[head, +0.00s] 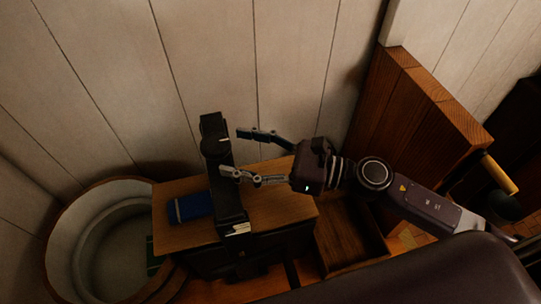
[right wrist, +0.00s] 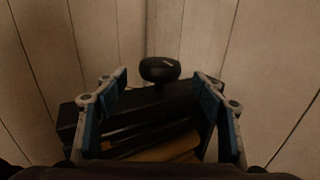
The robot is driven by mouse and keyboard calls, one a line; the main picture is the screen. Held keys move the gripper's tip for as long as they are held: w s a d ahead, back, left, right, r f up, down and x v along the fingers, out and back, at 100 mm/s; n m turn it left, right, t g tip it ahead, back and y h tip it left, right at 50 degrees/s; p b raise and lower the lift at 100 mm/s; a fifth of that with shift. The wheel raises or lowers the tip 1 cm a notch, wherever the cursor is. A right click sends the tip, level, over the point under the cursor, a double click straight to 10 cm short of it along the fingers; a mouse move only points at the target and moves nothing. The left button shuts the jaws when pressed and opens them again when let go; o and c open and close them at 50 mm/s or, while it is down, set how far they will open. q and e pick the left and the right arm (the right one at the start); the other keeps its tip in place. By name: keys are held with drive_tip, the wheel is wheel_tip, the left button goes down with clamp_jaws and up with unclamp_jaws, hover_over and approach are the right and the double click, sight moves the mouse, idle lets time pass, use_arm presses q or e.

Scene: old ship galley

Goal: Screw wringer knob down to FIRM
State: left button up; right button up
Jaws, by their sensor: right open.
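The wringer (head: 226,190) is a dark, narrow frame standing on a wooden top. Its dark round knob (head: 216,147) sits on the upper side of the frame. In the right wrist view the knob (right wrist: 160,69) shows a small pale mark, and the black wringer bars (right wrist: 150,102) lie below it. My right gripper (head: 236,153) comes in from the right, open, its fingertips pointing at the knob. In the right wrist view the fingers (right wrist: 160,84) stand wide apart with the knob in the gap, ahead of the tips and apparently not touched. My left gripper is not in view.
A blue block-like object (head: 190,208) lies on the wooden top (head: 275,205) left of the wringer. A pale round tub (head: 65,240) stands at the left. A tall wooden panel (head: 415,110) rises at the right, and the plank wall (head: 290,60) is close behind.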

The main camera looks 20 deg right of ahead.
drive_tip(key=v, duration=0.6)
drive_tip(key=shift+s+d, duration=0.15)
drive_tip(key=shift+d, duration=0.1)
idle(0.5)
